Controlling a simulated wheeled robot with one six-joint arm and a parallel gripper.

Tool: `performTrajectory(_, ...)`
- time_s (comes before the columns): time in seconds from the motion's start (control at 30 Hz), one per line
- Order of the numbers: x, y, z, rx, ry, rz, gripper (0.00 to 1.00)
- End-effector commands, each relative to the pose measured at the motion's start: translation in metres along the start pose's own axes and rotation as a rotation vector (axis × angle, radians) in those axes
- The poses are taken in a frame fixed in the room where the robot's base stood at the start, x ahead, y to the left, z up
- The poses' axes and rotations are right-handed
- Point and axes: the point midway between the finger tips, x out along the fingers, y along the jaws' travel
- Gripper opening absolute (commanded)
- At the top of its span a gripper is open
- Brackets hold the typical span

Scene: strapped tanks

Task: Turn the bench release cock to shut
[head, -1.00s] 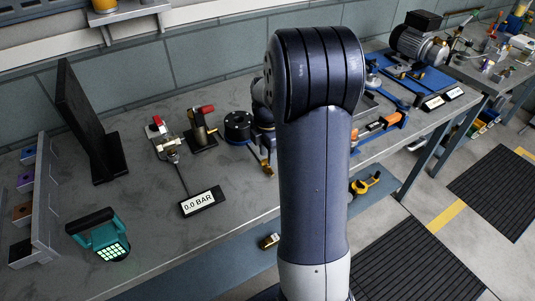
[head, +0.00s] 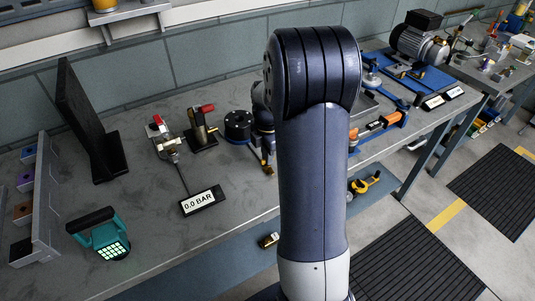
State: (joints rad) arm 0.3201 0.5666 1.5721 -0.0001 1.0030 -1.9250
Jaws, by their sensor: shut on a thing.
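My arm stands upright across the middle of the head view, its upper joint (head: 318,72) bent over toward the bench. Part of my wrist (head: 261,98) shows just left of it. A small metal fitting with a red top (head: 159,127) sits on the bench, with a dark line running to a "0.0 BAR" display (head: 202,200). Beside it stands a brass-coloured post with a red handle (head: 206,109). I cannot tell which fitting is the release cock, or whether it is hidden.
A black round unit (head: 238,124) stands right of the red-handled post. A tall black plate (head: 86,120) and a teal lamp-like device (head: 105,238) stand at left. The bench top (head: 140,208) is clear around the display. A motor (head: 418,42) stands far right.

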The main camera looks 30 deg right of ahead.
Motion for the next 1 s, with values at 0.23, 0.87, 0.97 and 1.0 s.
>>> performTrajectory(0.23, -0.0002, 0.0001, 0.0, 0.027, 0.0, 0.0, 0.0)
performTrajectory(0.87, -0.0001, 0.0001, 0.0, 0.499, 0.0, 0.0, 0.0)
performTrajectory(0.97, -0.0002, 0.0001, 0.0, 0.594, 0.0, 0.0, 0.0)
performTrajectory(1.0, -0.0002, 0.0001, 0.0001, 0.632, 0.0, 0.0, 0.0)
